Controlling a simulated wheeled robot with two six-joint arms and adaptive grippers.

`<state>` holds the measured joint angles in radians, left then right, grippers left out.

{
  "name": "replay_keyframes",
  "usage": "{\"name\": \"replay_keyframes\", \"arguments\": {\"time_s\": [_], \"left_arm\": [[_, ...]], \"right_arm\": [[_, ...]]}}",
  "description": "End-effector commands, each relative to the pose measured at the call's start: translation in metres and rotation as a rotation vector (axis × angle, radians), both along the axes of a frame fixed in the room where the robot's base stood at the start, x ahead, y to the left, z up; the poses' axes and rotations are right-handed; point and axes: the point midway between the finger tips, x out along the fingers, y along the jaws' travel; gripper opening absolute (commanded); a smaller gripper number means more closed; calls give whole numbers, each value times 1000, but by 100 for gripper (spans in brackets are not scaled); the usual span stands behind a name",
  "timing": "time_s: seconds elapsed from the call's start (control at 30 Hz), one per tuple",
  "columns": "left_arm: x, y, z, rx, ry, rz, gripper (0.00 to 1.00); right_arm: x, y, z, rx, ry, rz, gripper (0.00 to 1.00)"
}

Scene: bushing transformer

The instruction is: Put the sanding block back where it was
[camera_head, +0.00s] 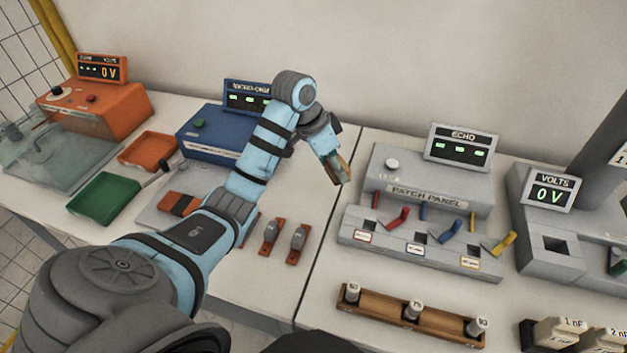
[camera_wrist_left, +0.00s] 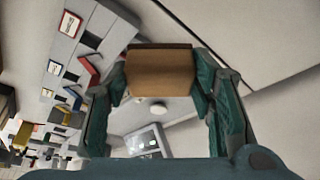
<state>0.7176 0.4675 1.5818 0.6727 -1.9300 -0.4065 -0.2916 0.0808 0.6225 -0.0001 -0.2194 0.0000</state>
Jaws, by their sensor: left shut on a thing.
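My left gripper (camera_head: 338,168) is raised above the table, just left of the grey patch panel. Its fingers are shut on the sanding block (camera_wrist_left: 160,72), a tan-brown block held across the fingertips in the left wrist view. In the head view only a small brown part of the block (camera_head: 344,170) shows past the fingers. The block appears clear of the table. My right gripper is not in view.
The patch panel (camera_head: 425,197) with coloured levers stands right of the gripper. A wooden rack (camera_head: 385,318) with several labelled cylinders lies in front. Small orange-based parts (camera_head: 272,236) sit near the table seam. A blue unit (camera_head: 205,140), green tray (camera_head: 105,198) and orange tray (camera_head: 148,150) are left.

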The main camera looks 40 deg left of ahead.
Motion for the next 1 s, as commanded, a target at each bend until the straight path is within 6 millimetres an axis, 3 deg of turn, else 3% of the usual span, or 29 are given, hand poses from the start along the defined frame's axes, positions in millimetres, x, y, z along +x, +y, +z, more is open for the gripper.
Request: {"name": "replay_keyframes", "arguments": {"time_s": [0.1,0.2,0.3,0.37,0.47,0.7,1.0], "left_arm": [[24,54,39,3,-4,217,23],[36,86,62,3,3,359,23],[41,103,73,6,8,437,23],[42,107,70,8,12,458,23],[41,109,44,10,17,463,23],[38,108,-48,9,18,461,23],[37,107,-104,9,14,459,23]], "right_arm": [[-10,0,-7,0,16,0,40],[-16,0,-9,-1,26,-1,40],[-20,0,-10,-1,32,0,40],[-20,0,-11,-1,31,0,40],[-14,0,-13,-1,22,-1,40],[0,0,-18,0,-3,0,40],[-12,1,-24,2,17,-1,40]]}}
